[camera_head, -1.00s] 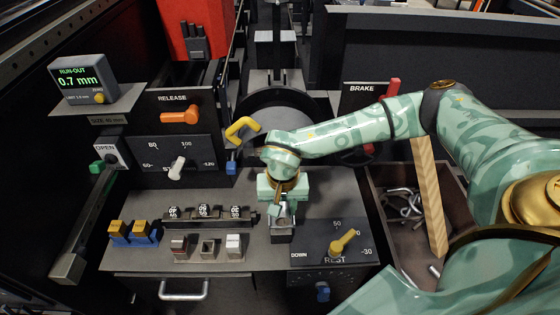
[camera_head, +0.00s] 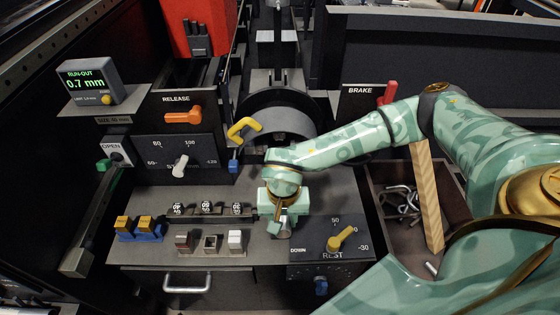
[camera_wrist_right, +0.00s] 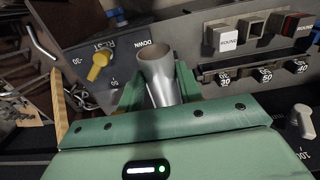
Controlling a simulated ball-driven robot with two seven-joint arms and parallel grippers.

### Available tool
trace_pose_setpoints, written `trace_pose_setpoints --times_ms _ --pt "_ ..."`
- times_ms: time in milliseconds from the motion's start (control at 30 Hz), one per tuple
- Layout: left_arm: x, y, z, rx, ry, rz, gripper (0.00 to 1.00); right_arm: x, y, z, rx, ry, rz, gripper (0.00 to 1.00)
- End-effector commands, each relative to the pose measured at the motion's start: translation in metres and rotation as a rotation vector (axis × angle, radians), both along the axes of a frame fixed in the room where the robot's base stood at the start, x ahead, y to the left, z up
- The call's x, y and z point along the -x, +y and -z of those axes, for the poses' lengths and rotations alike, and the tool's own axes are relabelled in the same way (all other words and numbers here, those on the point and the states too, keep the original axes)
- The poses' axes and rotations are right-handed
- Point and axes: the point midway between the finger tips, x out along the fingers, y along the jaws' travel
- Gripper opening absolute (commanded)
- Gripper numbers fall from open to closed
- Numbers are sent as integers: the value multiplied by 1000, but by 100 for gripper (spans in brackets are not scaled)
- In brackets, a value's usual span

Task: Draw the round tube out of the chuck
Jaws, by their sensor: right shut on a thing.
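A silver round tube (camera_wrist_right: 160,78) stands out between the jaws of my right gripper (camera_wrist_right: 160,95) in the right wrist view, its open end facing the camera's upper side. In the head view my right gripper (camera_head: 284,218) is low over the front panel, left of the REST dial, and only a small grey bit of the tube (camera_head: 285,230) shows beneath it. A large dark round housing (camera_head: 275,115) stands behind my right arm; I cannot tell whether it is the chuck. The tube's other end is hidden. My left gripper is not in view.
The yellow REST knob (camera_head: 341,238) is close to the right of my right gripper. Counters (camera_head: 206,208) and ROUND-labelled sample blocks (camera_head: 211,242) are on its left. A bin of metal pieces (camera_head: 402,230) lies right. A yellow handle (camera_head: 243,128) and orange RELEASE lever (camera_head: 183,115) are further back.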

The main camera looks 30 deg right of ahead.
Motion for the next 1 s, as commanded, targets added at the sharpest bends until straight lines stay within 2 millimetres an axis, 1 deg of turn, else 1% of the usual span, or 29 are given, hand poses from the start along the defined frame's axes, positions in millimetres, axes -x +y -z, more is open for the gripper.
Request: trace_pose_setpoints --times_ms 67,100,167,433,567,667,767,900,1000 --pt "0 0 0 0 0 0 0 -1 0 0 -1 -3 0 8" --pt "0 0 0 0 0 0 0 -1 0 0 -1 -3 0 44" --pt "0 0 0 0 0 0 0 -1 0 0 0 -1 0 61" --pt "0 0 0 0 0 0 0 0 0 0 0 1 0 61" --pt "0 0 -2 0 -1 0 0 0 0 -10 0 0 0 61" --pt "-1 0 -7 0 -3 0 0 -1 0 -29 -2 -3 -1 61" --pt "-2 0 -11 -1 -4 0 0 -1 0 -55 0 -5 0 61" --pt "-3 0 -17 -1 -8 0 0 -2 0 -95 -1 -6 0 61" --pt "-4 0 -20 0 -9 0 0 -1 0 -120 -1 -6 -1 61"
